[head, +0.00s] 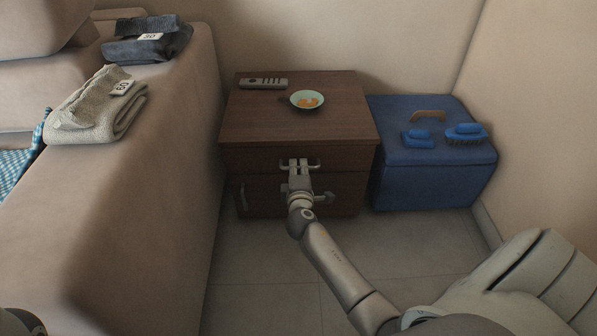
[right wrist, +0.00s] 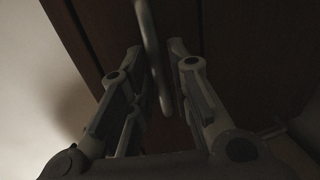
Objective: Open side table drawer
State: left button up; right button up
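The brown wooden side table (head: 335,110) stands against the wall, between the sofa and the blue box. Its upper drawer (head: 344,185) looks closed and has a metal bar handle (head: 314,165). My right gripper (head: 299,166) is at this handle. In the right wrist view, the handle (right wrist: 153,55) runs between the two open fingers of the gripper (right wrist: 155,52). The fingers stand apart on either side of it, and I cannot tell whether either touches it. My left gripper is not in view.
A remote (head: 263,83) and a small bowl (head: 307,100) lie on the table top. The blue box (head: 430,180) with brushes stands close on the right. The sofa arm (head: 150,190), with folded cloths (head: 97,106), is at the left. Tiled floor (head: 262,270) in front is clear.

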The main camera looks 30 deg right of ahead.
jog(key=shift+w+d+f, duration=0.15)
jog(key=shift+w+d, duration=0.2)
jog(key=shift+w, duration=0.1)
grip_shut()
